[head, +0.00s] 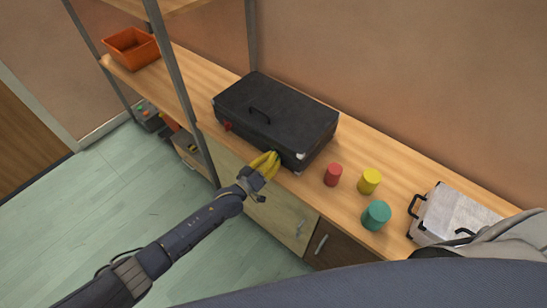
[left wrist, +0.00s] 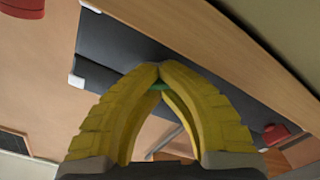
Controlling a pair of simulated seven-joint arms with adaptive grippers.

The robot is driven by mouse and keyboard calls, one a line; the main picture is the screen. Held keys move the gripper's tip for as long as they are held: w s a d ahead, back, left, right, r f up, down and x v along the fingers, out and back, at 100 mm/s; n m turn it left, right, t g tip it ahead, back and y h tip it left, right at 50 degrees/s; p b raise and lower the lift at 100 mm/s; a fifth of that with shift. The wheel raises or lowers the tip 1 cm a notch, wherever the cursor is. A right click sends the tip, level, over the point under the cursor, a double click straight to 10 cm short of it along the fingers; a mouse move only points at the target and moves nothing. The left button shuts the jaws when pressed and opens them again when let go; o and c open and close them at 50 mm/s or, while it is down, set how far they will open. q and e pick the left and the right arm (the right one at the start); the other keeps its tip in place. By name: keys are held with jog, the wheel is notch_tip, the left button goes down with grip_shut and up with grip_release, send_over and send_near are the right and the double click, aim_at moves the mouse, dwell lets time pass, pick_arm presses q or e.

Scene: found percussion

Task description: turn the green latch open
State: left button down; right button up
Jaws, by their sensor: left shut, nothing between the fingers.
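A closed black case (head: 275,110) lies on the wooden counter, with a handle on top and a red latch (head: 228,126) at the left of its front side. My left gripper (head: 272,157), with yellow fingers, is at the front side of the case, to the right of the red latch. Its fingertips meet, with nothing held between them. In the left wrist view a small bit of the green latch (left wrist: 160,86) shows just behind the fingertips. The fingers hide most of it, so I cannot tell how it is turned or whether they touch it. My right gripper is not in view.
A red cylinder (head: 333,175), a yellow cylinder (head: 369,181) and a teal cylinder (head: 376,215) stand right of the case. A silver case (head: 455,212) is farther right. An orange bin (head: 131,47) sits at the far left, beyond a metal shelf post (head: 185,95).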

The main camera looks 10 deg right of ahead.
pick_arm(q)
jog(key=c, duration=2.1)
grip_release()
jog(key=shift+w+r, duration=0.1)
jog(key=shift+r, duration=0.05)
jog(key=o, duration=1.3)
jog(key=shift+c, duration=0.2)
jog(key=v, duration=1.2)
